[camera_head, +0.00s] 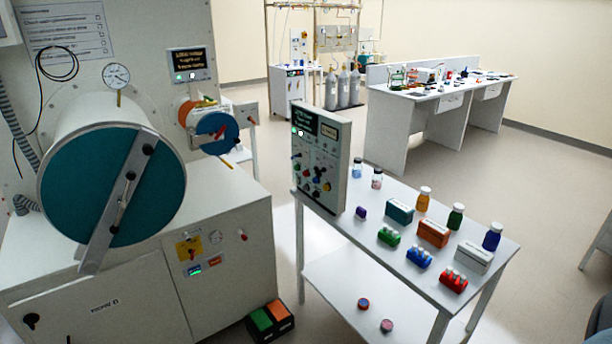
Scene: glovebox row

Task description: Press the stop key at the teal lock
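The teal lock (90,190) is a large white cylinder on the left with a round teal door, shut across by a slanted grey bar with dark knobs. On the cabinet front below and right of it is a yellow plate (183,249) with a red part. Beneath that are a small green-lit key (194,270) and a small key with red (214,261). Their lettering is too small to read, so I cannot tell which is the stop key. Neither of my grippers is in view.
A smaller orange-bodied lock with a blue door (213,140) sits to the right, under a display (187,62). Green and orange pedals (270,320) lie on the floor. A white table (340,228) with bottles, boxes and a control panel (320,155) stands at right.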

